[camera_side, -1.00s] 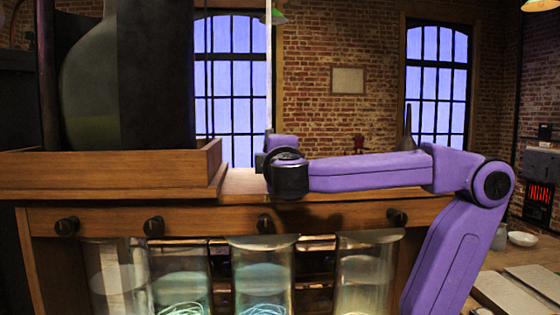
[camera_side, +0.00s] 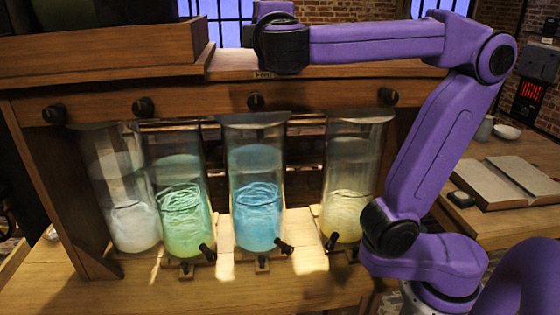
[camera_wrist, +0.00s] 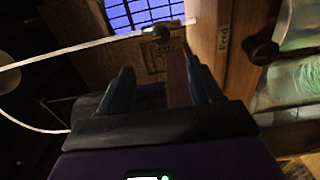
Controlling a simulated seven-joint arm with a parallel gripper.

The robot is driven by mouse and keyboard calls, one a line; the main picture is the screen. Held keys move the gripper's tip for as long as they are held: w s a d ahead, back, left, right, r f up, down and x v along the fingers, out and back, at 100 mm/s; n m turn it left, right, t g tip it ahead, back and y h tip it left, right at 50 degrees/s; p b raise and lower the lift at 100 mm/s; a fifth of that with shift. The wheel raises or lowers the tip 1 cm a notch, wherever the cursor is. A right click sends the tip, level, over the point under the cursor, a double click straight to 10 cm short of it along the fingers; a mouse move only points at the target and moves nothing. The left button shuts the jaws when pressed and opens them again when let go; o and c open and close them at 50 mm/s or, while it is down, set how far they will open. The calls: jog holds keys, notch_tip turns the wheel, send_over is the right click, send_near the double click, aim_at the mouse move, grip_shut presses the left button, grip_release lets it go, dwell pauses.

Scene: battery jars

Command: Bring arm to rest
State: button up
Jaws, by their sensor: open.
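My arm reaches across from the right in the side view, its wrist at the wooden shelf's top edge; the fingers are hidden there. In the wrist view my gripper (camera_wrist: 160,90) is open, with its two dark fingers apart. A reddish-brown strip shows between them, but I cannot tell its distance; nothing is visibly gripped. Below the shelf stand glass jars with white (camera_side: 133,225), green (camera_side: 183,225), blue (camera_side: 257,205) and pale yellow (camera_side: 345,210) contents. A jar also shows at the right of the wrist view (camera_wrist: 298,82).
Dark knobs line the shelf front (camera_side: 190,104); one knob (camera_wrist: 262,50) is beside a "Feed" label in the wrist view. A pale rod with a dark ball (camera_wrist: 160,34) crosses beyond the fingers. A wooden tray (camera_side: 100,48) stands upper left. An open book (camera_side: 508,182) lies right.

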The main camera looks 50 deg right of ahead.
jog(key=f+n+y, duration=0.1)
jog(key=f, duration=0.2)
jog(key=w+a+f+n+g+y, duration=0.1)
jog(key=f+n+y, duration=0.1)
jog(key=f, duration=0.2)
jog(key=w+f+n+g+y, duration=0.1)
jog(key=f+y, duration=0.1)
jog(key=f, duration=0.2)
jog(key=shift+w+a, duration=0.15)
jog(key=shift+w, duration=0.1)
jog(key=s+a+f+n+g+y, duration=0.1)
jog(key=s+f+n+g+y, duration=0.1)
jog(key=f, duration=0.4)
jog(key=s+a+f+n+g+y, duration=0.1)
jog(key=s+f+g+y, duration=0.15)
jog(key=f, duration=0.25)
jog(key=s+d+f+m+g+y, duration=0.1)
jog(key=s+f+g+y, duration=0.1)
jog(key=s+f, duration=0.3)
jog(key=s+d+f+m+g+y, duration=0.1)
jog(key=s+f+g, duration=0.3)
jog(key=s, duration=1)
notch_tip(320, 180, down, 2)
jog(key=shift+s+d+f+m+y, duration=0.2)
jog(key=shift+d+m+y, duration=0.15)
jog(key=shift+d+m, duration=0.35)
jog(key=shift+w+d, duration=0.1)
